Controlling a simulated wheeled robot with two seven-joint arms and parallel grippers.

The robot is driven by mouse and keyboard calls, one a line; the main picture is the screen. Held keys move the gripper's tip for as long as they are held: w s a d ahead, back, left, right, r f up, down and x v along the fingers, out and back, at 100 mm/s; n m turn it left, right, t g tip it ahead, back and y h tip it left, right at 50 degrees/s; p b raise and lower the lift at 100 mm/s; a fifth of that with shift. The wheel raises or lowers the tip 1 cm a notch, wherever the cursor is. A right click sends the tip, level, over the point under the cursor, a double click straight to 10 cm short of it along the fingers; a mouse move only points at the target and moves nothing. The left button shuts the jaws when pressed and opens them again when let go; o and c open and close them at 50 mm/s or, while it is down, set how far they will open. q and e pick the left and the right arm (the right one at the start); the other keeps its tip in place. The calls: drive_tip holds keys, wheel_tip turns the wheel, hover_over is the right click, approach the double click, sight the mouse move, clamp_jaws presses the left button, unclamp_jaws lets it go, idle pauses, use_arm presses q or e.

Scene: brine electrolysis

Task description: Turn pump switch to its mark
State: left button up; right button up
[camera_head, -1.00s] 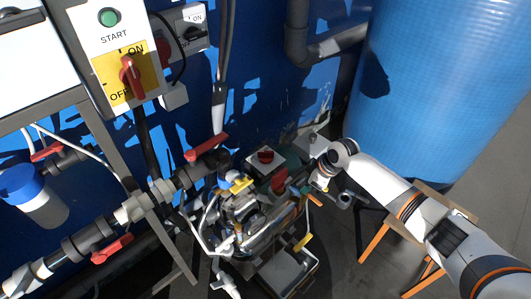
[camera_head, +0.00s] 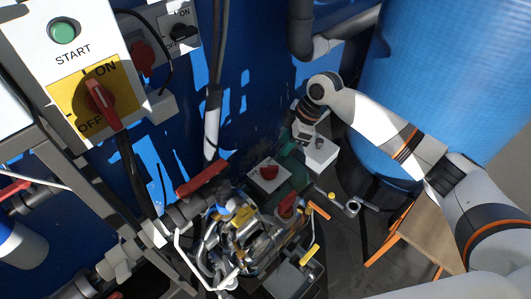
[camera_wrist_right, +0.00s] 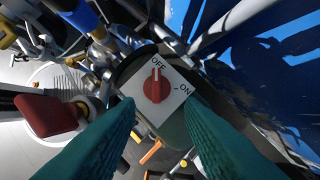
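The pump switch is a red knob (camera_head: 269,172) on a white plate, on top of the pump among pipes and fittings. In the right wrist view the knob (camera_wrist_right: 156,86) points at the word OFF; the word ON is on the plate's right side. My right gripper (camera_head: 298,137) is above and just behind the switch in the head view. In the right wrist view its two teal fingers (camera_wrist_right: 158,104) are spread wide, with the knob showing between and beyond their tips. They appear empty and apart from it. My left gripper is not in view.
A START panel with a larger red OFF/ON switch (camera_head: 101,97) stands at upper left. A red-handled valve (camera_head: 203,177) and pipes lie left of the pump. A blue tank (camera_head: 450,80) stands at right. A red handle (camera_wrist_right: 46,115) is near the left finger.

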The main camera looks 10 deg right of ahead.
sight(270, 166)
drive_tip(key=x, duration=0.6)
drive_tip(key=shift+s+a+f, duration=0.15)
drive_tip(key=shift+s+a, duration=0.1)
drive_tip(key=shift+s, duration=0.1)
drive_tip(key=x, duration=0.4)
drive_tip(key=shift+w, duration=0.15)
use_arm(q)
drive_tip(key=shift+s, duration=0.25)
use_arm(e)
drive_tip(key=shift+a+f, duration=0.15)
drive_tip(key=shift+f, duration=0.35)
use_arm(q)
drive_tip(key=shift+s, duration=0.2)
use_arm(e)
clamp_jaws()
